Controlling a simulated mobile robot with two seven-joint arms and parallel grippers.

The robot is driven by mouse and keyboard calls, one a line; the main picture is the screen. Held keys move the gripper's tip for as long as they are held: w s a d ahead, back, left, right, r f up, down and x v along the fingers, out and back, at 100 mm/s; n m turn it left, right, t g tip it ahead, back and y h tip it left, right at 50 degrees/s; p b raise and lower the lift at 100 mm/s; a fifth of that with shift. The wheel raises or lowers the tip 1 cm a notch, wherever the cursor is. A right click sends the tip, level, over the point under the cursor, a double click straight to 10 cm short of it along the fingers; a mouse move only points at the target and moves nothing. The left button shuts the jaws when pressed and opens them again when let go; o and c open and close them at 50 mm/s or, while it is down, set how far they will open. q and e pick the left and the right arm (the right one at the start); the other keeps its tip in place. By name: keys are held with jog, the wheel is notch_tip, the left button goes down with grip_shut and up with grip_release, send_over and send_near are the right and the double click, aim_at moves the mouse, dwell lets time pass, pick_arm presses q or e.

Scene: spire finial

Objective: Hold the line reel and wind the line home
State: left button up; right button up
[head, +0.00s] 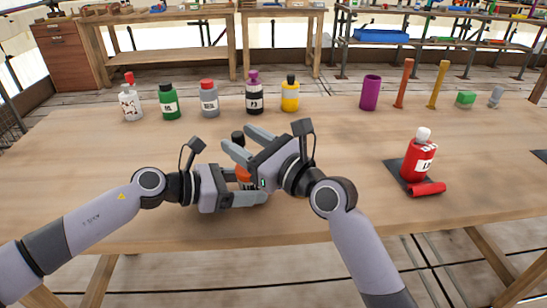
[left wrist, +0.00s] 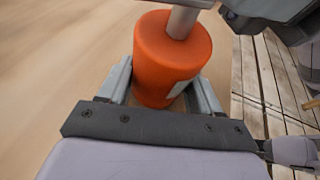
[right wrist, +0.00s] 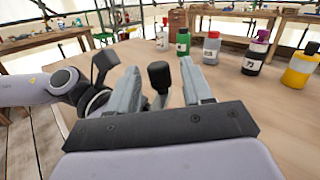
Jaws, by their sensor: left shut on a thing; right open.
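The line reel shows as an orange drum (head: 243,174), largely hidden by my arms in the head view. In the left wrist view, the orange drum (left wrist: 168,65) stands between the fingers of my left gripper (left wrist: 163,92), which is shut on it. A grey shaft (left wrist: 183,20) rises from its top. A black knob (right wrist: 159,74) on a grey stem is between the spread fingers of my right gripper (right wrist: 161,82), with gaps on both sides. The right gripper (head: 238,141) is open, above the left gripper (head: 248,186) in the head view.
A row of bottles, including a green bottle (head: 169,104) and a yellow bottle (head: 290,97), stands along the table's back. A red bottle (head: 416,160) and a red cylinder (head: 428,189) are at right by a dark mat (head: 398,167). The table's left side is clear.

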jog(key=v, duration=1)
jog(key=shift+s, duration=0.1)
